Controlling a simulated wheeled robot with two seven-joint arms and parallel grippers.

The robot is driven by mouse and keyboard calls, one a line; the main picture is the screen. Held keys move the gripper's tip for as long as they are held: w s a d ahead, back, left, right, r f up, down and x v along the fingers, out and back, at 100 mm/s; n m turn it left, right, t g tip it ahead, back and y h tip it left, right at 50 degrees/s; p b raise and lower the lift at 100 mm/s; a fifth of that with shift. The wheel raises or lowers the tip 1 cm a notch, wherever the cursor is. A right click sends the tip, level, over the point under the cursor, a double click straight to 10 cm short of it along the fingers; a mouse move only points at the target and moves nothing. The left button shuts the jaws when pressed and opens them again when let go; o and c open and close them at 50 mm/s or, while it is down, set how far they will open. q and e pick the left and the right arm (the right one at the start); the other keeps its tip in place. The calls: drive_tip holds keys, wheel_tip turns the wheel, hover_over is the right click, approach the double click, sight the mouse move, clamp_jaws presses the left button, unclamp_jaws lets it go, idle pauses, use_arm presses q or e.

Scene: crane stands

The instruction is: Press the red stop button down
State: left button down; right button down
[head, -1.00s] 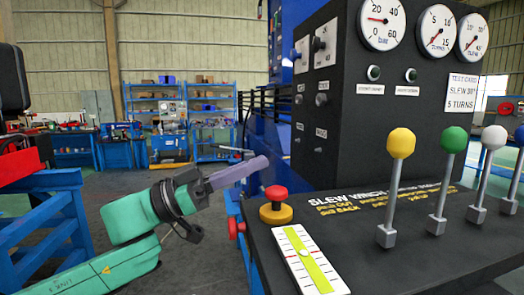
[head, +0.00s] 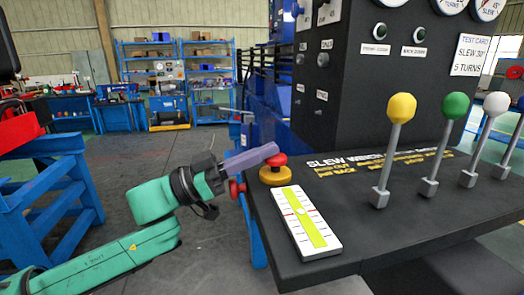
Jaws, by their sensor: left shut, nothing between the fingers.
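The red stop button (head: 279,160) is a red mushroom cap on a round yellow base (head: 275,176). My left gripper (head: 272,150) has purple-grey fingers, shut and empty. In the picture its fingertips overlap the upper left edge of the red cap. I cannot tell whether they touch it or are apart in depth. The cap appears raised above its base. My right gripper is not in view.
A white and yellow-green level gauge (head: 303,222) lies just in front of the button. Levers with yellow (head: 402,107), green (head: 455,105) and white knobs stand to the right. A dark panel rises behind. A blue stand (head: 60,190) is at left, with open floor between.

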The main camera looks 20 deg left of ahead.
use_arm(q)
drive_tip(key=shift+f, duration=0.65)
drive_tip(key=shift+r, duration=0.1)
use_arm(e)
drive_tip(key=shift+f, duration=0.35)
